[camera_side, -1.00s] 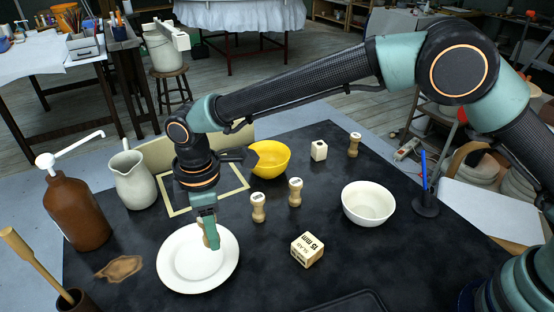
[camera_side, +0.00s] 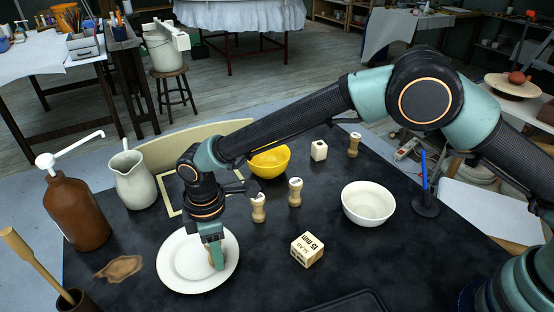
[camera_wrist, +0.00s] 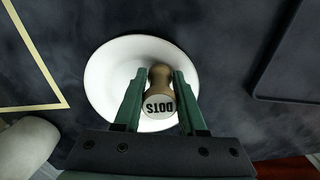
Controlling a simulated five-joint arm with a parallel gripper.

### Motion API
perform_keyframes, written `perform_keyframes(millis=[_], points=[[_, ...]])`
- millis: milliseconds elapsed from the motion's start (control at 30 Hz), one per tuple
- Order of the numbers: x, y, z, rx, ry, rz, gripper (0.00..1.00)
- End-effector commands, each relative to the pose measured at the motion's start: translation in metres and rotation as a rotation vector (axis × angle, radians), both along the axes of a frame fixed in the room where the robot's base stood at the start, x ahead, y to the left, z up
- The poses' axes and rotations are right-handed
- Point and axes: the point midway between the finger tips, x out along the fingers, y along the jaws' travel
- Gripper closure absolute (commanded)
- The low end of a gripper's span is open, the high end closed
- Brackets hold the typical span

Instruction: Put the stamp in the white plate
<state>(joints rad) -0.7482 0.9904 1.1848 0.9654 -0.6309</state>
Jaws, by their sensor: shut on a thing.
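The white plate (camera_side: 176,262) lies on the dark table at the front left, and it also shows in the wrist view (camera_wrist: 108,72). My gripper (camera_side: 217,262) is low over the right part of the plate. In the wrist view its green fingers (camera_wrist: 157,92) are shut on a wooden stamp (camera_wrist: 160,75) whose pale end reads DOTS. In the side view the stamp (camera_side: 211,258) is mostly hidden by the fingers. I cannot tell whether its lower end touches the plate. Two similar wooden stamps (camera_side: 258,208) (camera_side: 295,192) stand behind the plate, and another stamp (camera_side: 354,145) stands farther back.
A block marked 15 mm (camera_side: 307,249) and a white bowl (camera_side: 368,205) stand to the right. A yellow bowl (camera_side: 272,160) is behind. A cream pitcher (camera_side: 133,180) and a brown pump bottle (camera_side: 75,210) stand at left.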

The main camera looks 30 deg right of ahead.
Motion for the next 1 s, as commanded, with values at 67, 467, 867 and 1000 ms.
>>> perform_keyframes(millis=[67,467,867,1000], points=[[0.0,0.0,-0.001,0.0,0.0,0.0,0.44],[0.0,0.0,0.005,0.001,-0.001,0.0,0.3],[0.001,0.001,0.078,0.003,-0.003,0.0,0.3],[0.0,0.0,0.102,0.003,-0.003,0.0,0.3]])
